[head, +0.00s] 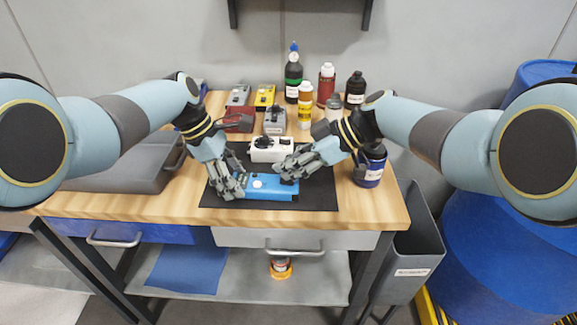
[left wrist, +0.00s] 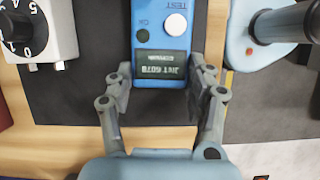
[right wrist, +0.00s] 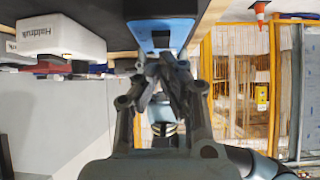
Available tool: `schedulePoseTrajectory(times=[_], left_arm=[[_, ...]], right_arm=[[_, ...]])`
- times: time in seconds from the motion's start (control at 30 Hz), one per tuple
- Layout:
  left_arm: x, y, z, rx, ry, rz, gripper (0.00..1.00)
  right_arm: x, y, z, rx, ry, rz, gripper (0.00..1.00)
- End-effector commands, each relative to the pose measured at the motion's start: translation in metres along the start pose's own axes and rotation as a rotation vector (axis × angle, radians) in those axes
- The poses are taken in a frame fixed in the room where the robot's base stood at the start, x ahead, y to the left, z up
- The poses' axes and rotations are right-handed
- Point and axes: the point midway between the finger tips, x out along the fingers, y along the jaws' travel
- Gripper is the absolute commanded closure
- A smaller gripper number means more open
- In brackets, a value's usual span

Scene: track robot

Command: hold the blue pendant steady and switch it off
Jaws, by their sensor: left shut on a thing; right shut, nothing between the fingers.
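The blue pendant (head: 266,187) lies on a black mat (head: 320,197) near the front of the workbench. In the left wrist view the pendant (left wrist: 162,35) shows a white round button, a small green dot and a dark display with text. My left gripper (head: 233,188) is shut on the pendant's left end, with one finger at each side (left wrist: 161,82). My right gripper (head: 284,173) is shut and empty at the pendant's right end. In the right wrist view its fingertips (right wrist: 160,72) are close to the blue end (right wrist: 160,33); I cannot tell if they touch.
A white box with a black dial (head: 270,149) sits right behind the pendant. A grey device (head: 268,121), several bottles (head: 305,106) and small yellow and red boxes stand further back. A dark blue jar (head: 370,166) is at right, a grey case (head: 125,172) at left.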

Motion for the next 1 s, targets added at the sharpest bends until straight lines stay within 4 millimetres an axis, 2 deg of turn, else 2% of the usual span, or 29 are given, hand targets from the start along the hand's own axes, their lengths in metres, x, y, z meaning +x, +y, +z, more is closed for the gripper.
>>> schedulePoseTrajectory(times=[0.47, 0.6, 1.0], left_arm=[[0.0002, 0.0000, 0.0004, 0.000, -0.001, 0.000, 0.98], [0.0002, 0.0000, 0.0005, 0.000, -0.001, 0.000, 0.98], [-0.0001, 0.0002, 0.0003, 0.000, 0.000, 0.000, 0.98]], right_arm=[[0.0023, -0.0004, 0.0027, 0.000, -0.001, 0.000, 1.00], [0.0087, -0.0010, 0.0034, -0.002, -0.059, -0.002, 1.00], [0.0038, -0.0012, 0.0096, 0.002, -0.056, -0.002, 1.00]])
